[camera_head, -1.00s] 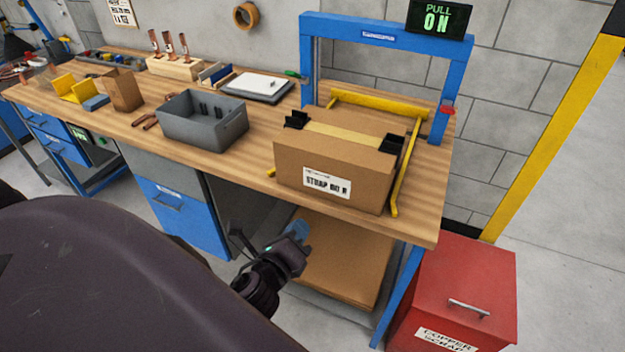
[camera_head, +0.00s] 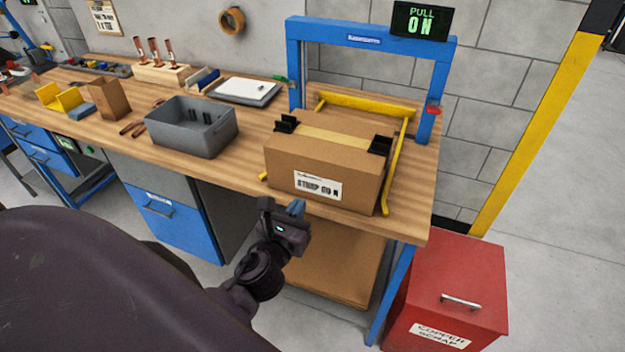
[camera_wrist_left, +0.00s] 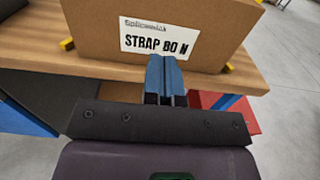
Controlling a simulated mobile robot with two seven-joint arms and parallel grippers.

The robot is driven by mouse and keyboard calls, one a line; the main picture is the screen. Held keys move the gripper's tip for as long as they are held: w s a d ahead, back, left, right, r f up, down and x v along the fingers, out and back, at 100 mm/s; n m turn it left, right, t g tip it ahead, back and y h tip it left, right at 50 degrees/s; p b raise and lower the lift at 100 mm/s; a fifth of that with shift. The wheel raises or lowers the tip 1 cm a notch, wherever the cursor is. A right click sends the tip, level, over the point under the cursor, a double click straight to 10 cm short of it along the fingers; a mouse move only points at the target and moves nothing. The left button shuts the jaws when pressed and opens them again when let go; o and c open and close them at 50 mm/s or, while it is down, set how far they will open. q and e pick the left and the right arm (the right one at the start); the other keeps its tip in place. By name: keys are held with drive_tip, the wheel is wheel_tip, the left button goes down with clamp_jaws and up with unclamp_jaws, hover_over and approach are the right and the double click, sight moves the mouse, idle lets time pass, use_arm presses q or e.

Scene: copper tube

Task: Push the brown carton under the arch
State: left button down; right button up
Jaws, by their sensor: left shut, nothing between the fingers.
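The brown carton (camera_head: 322,182) sits on the wooden bench near its right front edge, with a yellow strip across its top and black clips at the strip's ends. Its labelled front face also fills the top of the left wrist view (camera_wrist_left: 100,25). The blue arch (camera_head: 292,62) stands behind the carton at the back of the bench. My left gripper (camera_head: 297,208) is shut and empty, just in front of the carton's label, near the bench edge. In the left wrist view its blue fingertips (camera_wrist_left: 164,62) overlap the label's lower edge; contact cannot be told. My right gripper is not in view.
A yellow frame (camera_head: 398,165) runs behind and right of the carton. A grey bin (camera_head: 190,128) stands to its left. A red scrap box (camera_head: 455,275) is on the floor at right. Bare bench top lies between bin and carton.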

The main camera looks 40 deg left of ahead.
sight(317, 176)
use_arm(q)
drive_tip(key=x, duration=0.7)
drive_tip(key=shift+w+p, duration=0.35)
drive_tip(key=shift+p, duration=0.05)
drive_tip(key=shift+w+a, duration=0.2)
drive_tip(key=shift+w, duration=0.3)
